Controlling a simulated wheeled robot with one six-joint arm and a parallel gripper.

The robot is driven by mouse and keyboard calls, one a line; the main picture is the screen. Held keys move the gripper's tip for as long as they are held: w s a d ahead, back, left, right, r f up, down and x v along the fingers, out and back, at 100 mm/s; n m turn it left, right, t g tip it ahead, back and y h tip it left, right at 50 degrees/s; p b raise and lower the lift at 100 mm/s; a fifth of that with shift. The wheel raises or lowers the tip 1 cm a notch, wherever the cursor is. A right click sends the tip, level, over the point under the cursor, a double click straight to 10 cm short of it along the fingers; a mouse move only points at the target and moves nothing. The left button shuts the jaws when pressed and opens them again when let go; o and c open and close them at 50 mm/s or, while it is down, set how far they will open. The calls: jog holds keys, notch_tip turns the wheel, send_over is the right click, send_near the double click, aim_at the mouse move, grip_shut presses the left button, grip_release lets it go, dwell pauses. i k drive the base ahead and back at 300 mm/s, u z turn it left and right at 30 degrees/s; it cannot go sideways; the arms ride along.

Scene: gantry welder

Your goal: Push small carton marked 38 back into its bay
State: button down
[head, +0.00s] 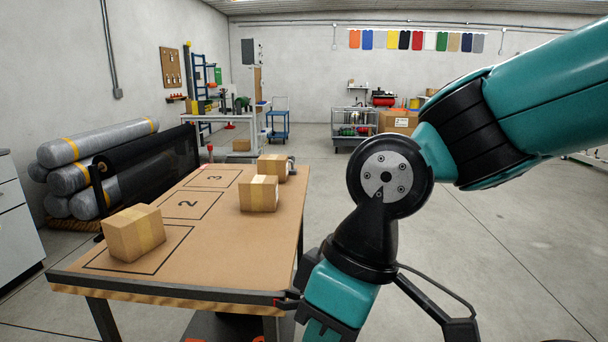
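Three cardboard cartons with pale tape stand on the brown-topped table. The nearest carton (134,233) sits within the front outlined bay (180,242), turned a little to its lines. A middle carton (259,193) stands to the right of bay 2 (191,205), outside its outline. A far carton (273,167) stands to the right of bay 3 (211,178), near the table's right edge. No number is readable on any carton, so I cannot tell which is 38. My gripper (287,299) shows only as small dark parts by the table's front right corner, apart from the cartons; its opening is unclear.
The table (240,250) has clear top between the nearest and middle cartons. A dark object (291,166) lies beside the far carton. Grey rolls (95,160) and a black rack (150,170) stand along the left. Open floor (490,235) lies to the right.

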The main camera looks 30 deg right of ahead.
aim_at(268, 165)
jog(key=z, duration=1.4)
jog(key=i, duration=2.9)
jog(key=u, duration=0.9)
jog(key=i, duration=0.4)
jog(key=u, duration=0.2)
